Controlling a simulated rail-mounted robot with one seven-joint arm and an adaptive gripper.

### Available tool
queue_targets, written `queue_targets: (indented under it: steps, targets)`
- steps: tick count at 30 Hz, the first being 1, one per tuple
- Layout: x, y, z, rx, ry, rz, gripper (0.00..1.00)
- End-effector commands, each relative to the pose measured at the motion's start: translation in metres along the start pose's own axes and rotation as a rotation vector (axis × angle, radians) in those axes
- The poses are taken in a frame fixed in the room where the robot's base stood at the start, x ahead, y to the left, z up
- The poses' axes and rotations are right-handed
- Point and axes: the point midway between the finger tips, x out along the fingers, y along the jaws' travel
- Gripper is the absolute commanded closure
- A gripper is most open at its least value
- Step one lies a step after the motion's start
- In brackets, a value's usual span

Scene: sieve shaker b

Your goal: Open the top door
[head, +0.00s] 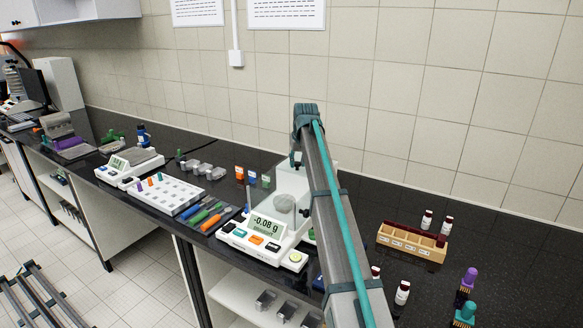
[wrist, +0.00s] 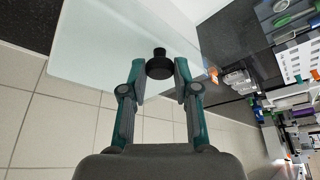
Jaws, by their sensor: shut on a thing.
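The balance (head: 238,238) stands on the dark bench with a lit display reading about -0.08 g. Its round pan (head: 284,203) sits within a clear glass enclosure, partly behind my arm. In the wrist view a pale glass panel, which looks like the top door (wrist: 85,45), carries a black knob (wrist: 159,69). My gripper (wrist: 160,66) has its two fingers on either side of the knob and is shut on it. In the head view my arm hides the knob and the fingers. I cannot tell how far the door stands from its closed position.
A wooden vial rack (head: 412,243) and loose vials stand to the right of my arm. Left of the balance are colored tools (head: 205,220), a white tray (head: 165,194) and a second scale (head: 128,165). The tiled wall (head: 430,90) rises behind the bench.

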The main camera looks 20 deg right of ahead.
Motion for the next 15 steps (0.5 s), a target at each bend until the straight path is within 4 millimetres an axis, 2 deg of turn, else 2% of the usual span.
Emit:
queue_targets:
  steps: [12, 13, 15]
  targets:
    - [0.0014, 0.0029, -0.0035, -0.001, 0.001, -0.001, 1.00]
    - [0.0014, 0.0029, -0.0035, -0.001, 0.001, -0.001, 0.65]
    - [0.0013, 0.0029, -0.0033, -0.001, 0.001, -0.001, 0.53]
